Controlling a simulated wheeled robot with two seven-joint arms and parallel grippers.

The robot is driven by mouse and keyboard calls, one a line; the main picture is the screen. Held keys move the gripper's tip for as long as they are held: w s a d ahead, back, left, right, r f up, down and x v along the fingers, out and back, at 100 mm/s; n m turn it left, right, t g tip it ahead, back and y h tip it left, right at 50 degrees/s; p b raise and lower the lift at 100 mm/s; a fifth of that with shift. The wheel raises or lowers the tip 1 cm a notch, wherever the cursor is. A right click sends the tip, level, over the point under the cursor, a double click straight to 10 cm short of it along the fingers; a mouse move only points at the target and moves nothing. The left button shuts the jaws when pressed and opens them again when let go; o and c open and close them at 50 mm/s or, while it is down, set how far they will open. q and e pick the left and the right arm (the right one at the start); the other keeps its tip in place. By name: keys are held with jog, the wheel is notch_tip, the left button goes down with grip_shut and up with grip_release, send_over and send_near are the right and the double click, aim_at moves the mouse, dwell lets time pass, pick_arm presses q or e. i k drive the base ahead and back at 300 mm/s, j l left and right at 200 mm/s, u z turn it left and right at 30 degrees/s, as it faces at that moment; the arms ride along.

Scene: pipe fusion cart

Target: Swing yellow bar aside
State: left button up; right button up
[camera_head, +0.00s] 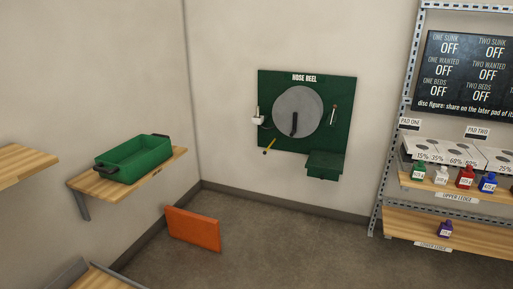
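A small yellow bar (270,145) shows at the lower left of the green hose reel panel (265,85) on the back wall. It is tilted, its upper end to the right and a dark tip at its lower left. It is too small to tell how it is fixed. A round grey disc (290,103) with a dark handle (294,124) sits at the panel's middle, above and right of the bar. Neither of my grippers is in view.
A green box (326,164) juts from the panel's lower right. An orange board (192,230) stands on the floor by the left wall. A green tray (135,160) sits on a wooden wall shelf (90,182). A rack (382,180) with several small bottles stands right. Floor before the panel is clear.

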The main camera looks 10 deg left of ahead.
aim_at(265, 152)
jog(key=i+j, duration=0.25)
jog(key=i, duration=0.25)
jog(key=i+j+u, duration=0.1)
jog(key=i, duration=0.4)
jog(key=i+j, duration=0.3)
jog(key=i, duration=0.2)
jog(key=i+l+u, duration=0.15)
jog(key=i, duration=0.35)
jog(key=i+l+u, duration=0.2)
jog(key=i, duration=0.3)
jog(key=i+l+u, duration=0.15)
jog(key=i, duration=0.35)
jog(key=i+l+u, duration=0.15)
jog(key=i+l, duration=0.3)
